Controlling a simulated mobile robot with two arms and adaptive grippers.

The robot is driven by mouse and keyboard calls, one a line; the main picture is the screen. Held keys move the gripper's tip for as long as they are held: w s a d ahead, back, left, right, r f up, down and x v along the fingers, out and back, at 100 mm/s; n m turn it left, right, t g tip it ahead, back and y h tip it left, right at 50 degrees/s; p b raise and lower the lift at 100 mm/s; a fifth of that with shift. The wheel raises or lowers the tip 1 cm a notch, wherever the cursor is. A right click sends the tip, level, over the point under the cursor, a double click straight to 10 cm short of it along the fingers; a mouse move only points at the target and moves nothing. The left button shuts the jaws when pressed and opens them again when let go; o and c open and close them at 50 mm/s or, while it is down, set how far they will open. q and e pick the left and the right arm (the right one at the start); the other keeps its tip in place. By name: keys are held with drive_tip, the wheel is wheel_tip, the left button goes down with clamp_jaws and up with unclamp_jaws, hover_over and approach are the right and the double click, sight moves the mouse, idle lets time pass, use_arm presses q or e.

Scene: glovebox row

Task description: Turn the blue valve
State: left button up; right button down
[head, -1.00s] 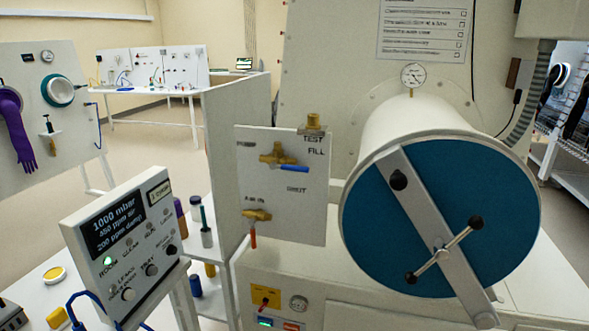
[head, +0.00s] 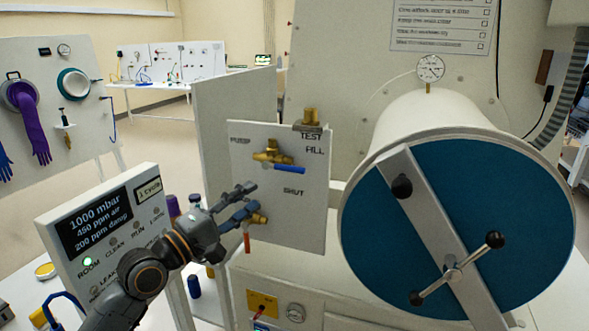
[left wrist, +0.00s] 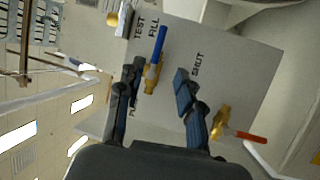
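The blue valve handle (head: 290,169) points right from a brass valve body (head: 272,153) on a white upright panel (head: 305,215) marked TEST, FILL and SHUT. My left gripper (head: 254,196) is open and empty, below and left of the blue handle in the head view. In the left wrist view the blue handle (left wrist: 159,44) and its brass body lie ahead, in line with the space between the two open fingers (left wrist: 157,71). I see no contact with the handle. My right gripper is not in view.
A second brass valve with a red handle (head: 247,243) sits lower on the panel, close to my left gripper. A display box (head: 95,225) stands at the left. A large round chamber door with a blue face (head: 385,225) is at the right.

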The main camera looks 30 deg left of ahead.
sight(288, 171)
use_arm(q)
drive_tip(key=p+x, duration=0.5)
drive_tip(key=x, duration=0.7)
drive_tip(key=shift+w+r, duration=0.2)
drive_tip(key=shift+w, duration=0.05)
drive_tip(key=shift+w+d, duration=0.1)
drive_tip(key=shift+w, duration=0.35)
clamp_jaws()
